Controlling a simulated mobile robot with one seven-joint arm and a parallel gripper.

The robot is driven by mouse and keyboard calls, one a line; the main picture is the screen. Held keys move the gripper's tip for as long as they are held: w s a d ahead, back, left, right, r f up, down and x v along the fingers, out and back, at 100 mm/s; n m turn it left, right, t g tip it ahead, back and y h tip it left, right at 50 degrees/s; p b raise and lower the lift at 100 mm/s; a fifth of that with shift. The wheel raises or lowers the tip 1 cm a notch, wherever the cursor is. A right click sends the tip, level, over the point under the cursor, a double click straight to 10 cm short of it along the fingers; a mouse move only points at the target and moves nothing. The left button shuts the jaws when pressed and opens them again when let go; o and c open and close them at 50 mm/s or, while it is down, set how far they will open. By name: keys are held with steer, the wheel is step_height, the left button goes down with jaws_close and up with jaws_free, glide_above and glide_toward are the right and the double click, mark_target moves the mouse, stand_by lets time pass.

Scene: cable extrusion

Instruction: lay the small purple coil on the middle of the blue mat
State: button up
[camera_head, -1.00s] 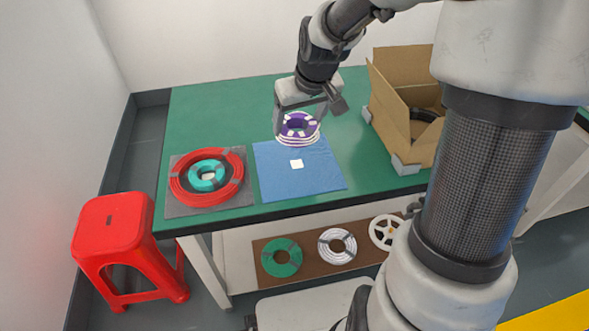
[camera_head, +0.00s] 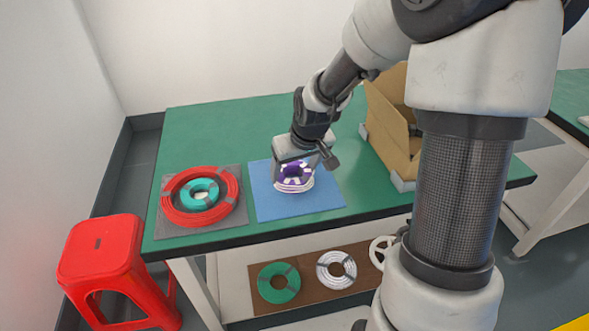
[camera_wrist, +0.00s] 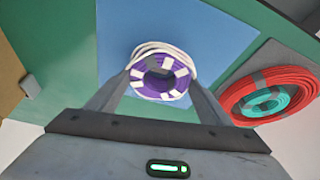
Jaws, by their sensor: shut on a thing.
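The small purple coil (camera_head: 295,177), wrapped with white bands and with white cable on its outside, is between the fingers of my gripper (camera_head: 294,172). In the wrist view the purple coil (camera_wrist: 162,77) sits between the two fingertips of my gripper (camera_wrist: 160,82), which is shut on it. The blue mat (camera_head: 268,205) lies flat on the green table. The coil is over the mat's middle in the head view; I cannot tell whether it touches the mat. In the wrist view the blue mat (camera_wrist: 215,45) shows behind the coil. The coil hides the mat's centre.
A grey mat (camera_head: 165,232) at the left holds a red coil (camera_head: 172,208) with a teal coil (camera_head: 200,195) inside. An open cardboard box (camera_head: 390,130) stands right. A lower shelf holds green (camera_head: 265,285) and white (camera_head: 325,270) coils. A red stool (camera_head: 100,245) stands left.

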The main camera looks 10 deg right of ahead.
steer(key=shift+f, duration=0.2)
steer(key=o, duration=1.1)
steer(key=shift+r, duration=0.1)
steer(key=shift+r, duration=0.3)
steer(key=p+v, duration=0.4)
steer(key=v, duration=0.7)
steer(key=shift+s+r+p, duration=0.2)
steer(key=shift+r+p, duration=0.05)
steer(key=shift+p, duration=0.05)
steer(key=shift+d, duration=0.1)
